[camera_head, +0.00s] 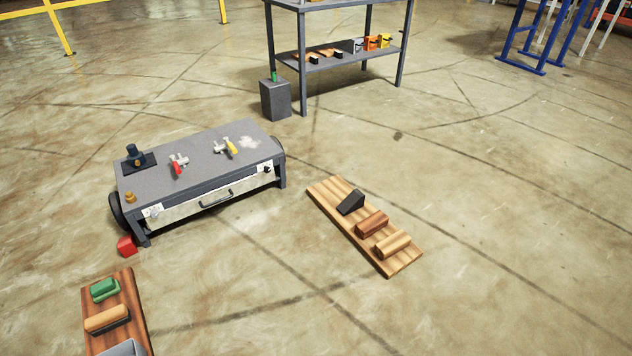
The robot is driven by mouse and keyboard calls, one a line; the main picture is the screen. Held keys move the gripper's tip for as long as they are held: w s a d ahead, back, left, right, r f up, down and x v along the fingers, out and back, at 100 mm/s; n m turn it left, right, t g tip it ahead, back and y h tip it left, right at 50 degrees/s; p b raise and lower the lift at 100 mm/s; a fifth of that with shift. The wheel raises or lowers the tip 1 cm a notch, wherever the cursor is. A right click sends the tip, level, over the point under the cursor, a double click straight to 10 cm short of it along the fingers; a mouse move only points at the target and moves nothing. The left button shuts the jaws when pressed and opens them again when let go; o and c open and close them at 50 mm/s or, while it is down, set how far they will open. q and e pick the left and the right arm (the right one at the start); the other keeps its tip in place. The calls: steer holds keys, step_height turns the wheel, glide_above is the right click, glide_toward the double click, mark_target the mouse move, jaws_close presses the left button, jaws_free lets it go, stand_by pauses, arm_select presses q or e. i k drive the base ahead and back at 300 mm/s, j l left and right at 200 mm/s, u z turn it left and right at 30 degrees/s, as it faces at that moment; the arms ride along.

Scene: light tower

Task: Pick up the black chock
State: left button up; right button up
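The black chock (351,202) is a dark wedge. It lies near the far end of a striped wooden board (330,189) on the floor, right of the picture's middle. A dark brown wooden block (372,223) and a lighter wooden block (393,244) sit on the same board, nearer to me. Nothing touches the chock except the board under it. Neither of my grippers shows in the head view.
A low grey cart (200,172) with tools on top stands left of the board. A red block (127,246) lies by its corner. A shelf table (340,62) and grey box (275,99) stand behind. Floor right is clear.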

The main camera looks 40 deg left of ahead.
mark_target(354, 200)
steer(key=i+j+u, duration=0.2)
steer(key=i+u, duration=0.25)
steer(key=i+j+u, duration=0.15)
steer(key=u, duration=0.3)
steer(key=i+l+u, duration=0.1)
steer(key=i+u, duration=0.35)
steer(key=i+l+u, duration=0.15)
steer(key=i+u, duration=0.15)
steer(key=u, duration=0.15)
steer(key=i+j+z, duration=0.15)
steer(key=i, duration=0.25)
steer(key=i+j+z, duration=0.2)
steer(key=i, duration=0.15)
steer(key=i+j+z, duration=0.15)
steer(key=i, duration=0.25)
steer(key=z, duration=0.85)
